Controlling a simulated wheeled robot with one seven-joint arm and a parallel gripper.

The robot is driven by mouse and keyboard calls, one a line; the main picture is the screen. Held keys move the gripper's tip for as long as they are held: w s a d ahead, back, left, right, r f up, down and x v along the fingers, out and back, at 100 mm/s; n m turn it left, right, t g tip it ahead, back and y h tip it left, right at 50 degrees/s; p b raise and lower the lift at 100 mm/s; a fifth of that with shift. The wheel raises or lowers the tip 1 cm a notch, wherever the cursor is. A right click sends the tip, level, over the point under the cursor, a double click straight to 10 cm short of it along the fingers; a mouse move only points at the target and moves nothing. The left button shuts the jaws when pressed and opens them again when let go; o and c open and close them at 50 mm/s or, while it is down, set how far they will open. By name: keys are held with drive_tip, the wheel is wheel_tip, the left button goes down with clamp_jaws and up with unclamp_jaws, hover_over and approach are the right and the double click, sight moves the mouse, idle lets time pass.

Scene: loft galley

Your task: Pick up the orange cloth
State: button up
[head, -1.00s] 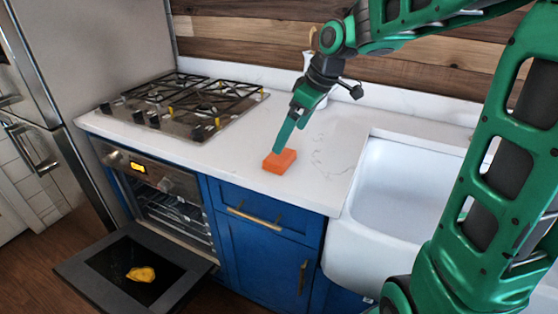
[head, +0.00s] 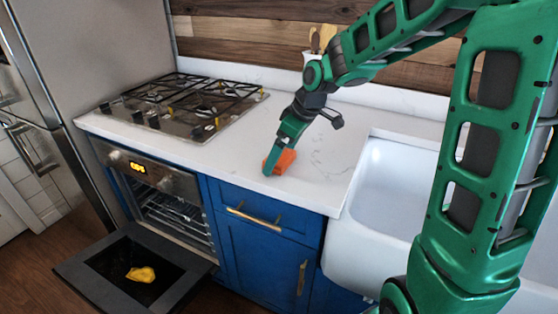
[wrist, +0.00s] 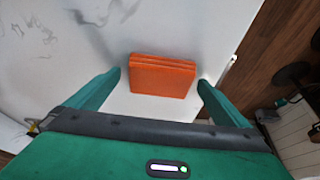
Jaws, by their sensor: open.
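The orange cloth (head: 284,161) is a small folded block lying on the white counter between the stove and the sink. In the wrist view the cloth (wrist: 163,77) shows its folded layers and lies between and a little beyond my two fingertips. My gripper (head: 268,172) is low at the cloth and partly covers it in the head view. In the wrist view my gripper (wrist: 160,80) is open, with a gap between each finger and the cloth.
A gas cooktop (head: 183,103) is left of the cloth, and a white sink (head: 375,200) is to the right. The oven door (head: 195,277) hangs open with a yellow item (head: 141,274) on it. A holder with utensils (head: 312,55) stands behind my arm. Counter (head: 225,160) left of the cloth is clear.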

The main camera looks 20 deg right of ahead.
drive_tip(key=c, duration=1.1)
drive_tip(key=shift+r, duration=0.15)
drive_tip(key=shift+r, duration=0.55)
drive_tip(key=r, duration=0.1)
drive_tip(key=a+r, duration=0.1)
drive_tip(key=r, duration=0.1)
drive_tip(key=shift+s+r, duration=0.1)
drive_tip(key=shift+r, duration=0.15)
drive_tip(key=a+r, duration=0.2)
drive_tip(key=a, duration=0.1)
drive_tip(key=s+a+r, duration=0.1)
drive_tip(key=a+r, duration=0.1)
drive_tip(key=a, duration=0.2)
drive_tip(key=s+a+r, duration=0.1)
drive_tip(key=a+r, duration=0.1)
drive_tip(key=a, duration=0.1)
drive_tip(key=shift+a+r, duration=0.1)
drive_tip(key=shift+a, duration=0.1)
drive_tip(key=shift+o, duration=0.8)
drive_tip(key=shift+c, duration=0.4)
